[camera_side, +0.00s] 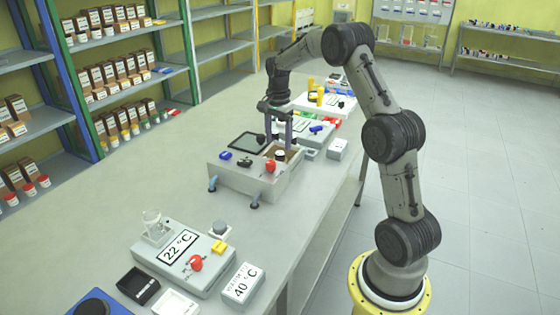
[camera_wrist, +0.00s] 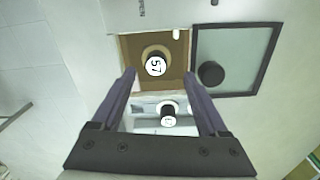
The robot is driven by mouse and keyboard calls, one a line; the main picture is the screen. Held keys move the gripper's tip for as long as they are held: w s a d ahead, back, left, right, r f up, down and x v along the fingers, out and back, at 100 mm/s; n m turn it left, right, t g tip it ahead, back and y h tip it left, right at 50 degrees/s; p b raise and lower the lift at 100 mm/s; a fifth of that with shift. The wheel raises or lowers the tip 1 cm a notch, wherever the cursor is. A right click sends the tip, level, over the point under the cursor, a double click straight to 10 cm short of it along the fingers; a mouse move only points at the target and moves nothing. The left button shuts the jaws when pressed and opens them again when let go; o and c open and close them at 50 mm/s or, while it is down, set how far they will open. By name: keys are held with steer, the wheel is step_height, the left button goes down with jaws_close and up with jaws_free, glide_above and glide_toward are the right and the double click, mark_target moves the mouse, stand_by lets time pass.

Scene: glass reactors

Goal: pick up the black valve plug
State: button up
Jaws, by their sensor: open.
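My gripper (camera_side: 279,143) is open above this recess, pointing down. In the wrist view the fingertips (camera_wrist: 160,76) lie to either side of the plug, slightly nearer the wrist. Nothing is between the fingers. Whether they reach down to the plug's height is unclear.
Right of the recess is a dark-framed panel (camera_wrist: 240,40) with a round black knob (camera_wrist: 211,74). A white-topped cylinder (camera_wrist: 168,121) stands below the recess. In the side view, a red knob (camera_side: 270,167) is close by. A 22 °C device (camera_side: 180,262) stands in front; table between is clear.

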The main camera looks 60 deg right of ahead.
mark_target(280, 153)
steer(key=shift+s+f, duration=0.15)
steer(key=shift+f, duration=1.35)
steer(key=shift+s+f, duration=0.15)
steer(key=shift+f, duration=1.3)
steer(key=shift+c, duration=0.4)
jaws_close()
